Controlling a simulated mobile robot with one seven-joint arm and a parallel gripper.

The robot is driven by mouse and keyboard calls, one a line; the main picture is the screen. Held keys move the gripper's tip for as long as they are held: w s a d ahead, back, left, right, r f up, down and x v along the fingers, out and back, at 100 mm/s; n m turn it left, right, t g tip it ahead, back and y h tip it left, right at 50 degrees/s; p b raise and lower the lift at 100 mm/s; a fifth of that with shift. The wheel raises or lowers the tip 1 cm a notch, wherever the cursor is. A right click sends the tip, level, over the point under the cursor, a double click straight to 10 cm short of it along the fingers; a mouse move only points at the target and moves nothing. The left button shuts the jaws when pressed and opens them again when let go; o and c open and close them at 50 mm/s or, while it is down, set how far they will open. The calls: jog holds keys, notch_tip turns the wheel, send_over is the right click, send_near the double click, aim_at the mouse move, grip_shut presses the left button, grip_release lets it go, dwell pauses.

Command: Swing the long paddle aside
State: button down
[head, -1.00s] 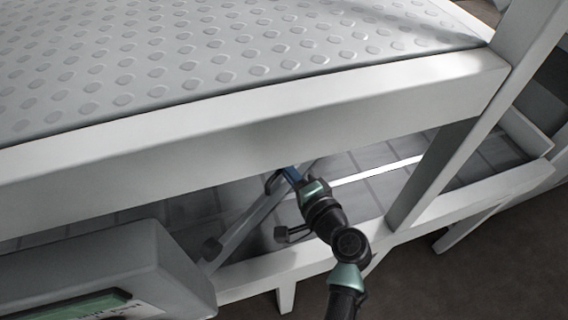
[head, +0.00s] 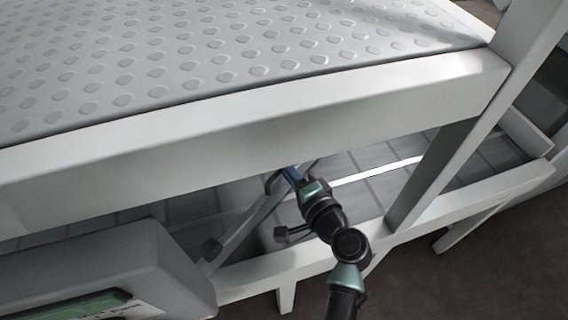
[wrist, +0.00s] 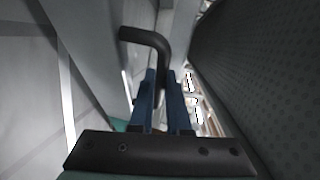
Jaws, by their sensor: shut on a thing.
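The long paddle (head: 240,232) shows in the head view as a grey bar slanting up and right over the lower belt, with a dark block near its lower end. Its upper end is hidden behind the white beam and my gripper. My gripper (head: 290,173) is under the beam's lower edge, its blue fingers partly hidden. In the wrist view, a black bent handle (wrist: 150,38) rises from between the blue fingers of my gripper (wrist: 162,85), which are shut on it. A grey bar, apparently the paddle, lies beyond the handle.
A white beam (head: 300,115) edges the dimpled upper deck (head: 200,50) just above my gripper. A white post (head: 440,165) stands to the right. The lower belt (head: 370,185) runs beneath. A grey box (head: 150,250) with a green panel sits at the lower left.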

dwell(0.4)
jog(key=s+d+m+t+h+p, duration=0.1)
jog(key=s+d+m+h+p, duration=0.4)
jog(key=s+d+m+h, duration=0.2)
jog(key=shift+s+d+t+h, duration=0.2)
jog(key=shift+s+t+h, duration=0.2)
jog(key=shift+s+h, duration=1.1)
jog(key=shift+s+f+y, duration=0.1)
jog(key=shift+s+y, duration=0.2)
jog(key=shift+s, duration=0.05)
jog(key=c, duration=0.9)
grip_release()
jog(key=shift+s, duration=0.1)
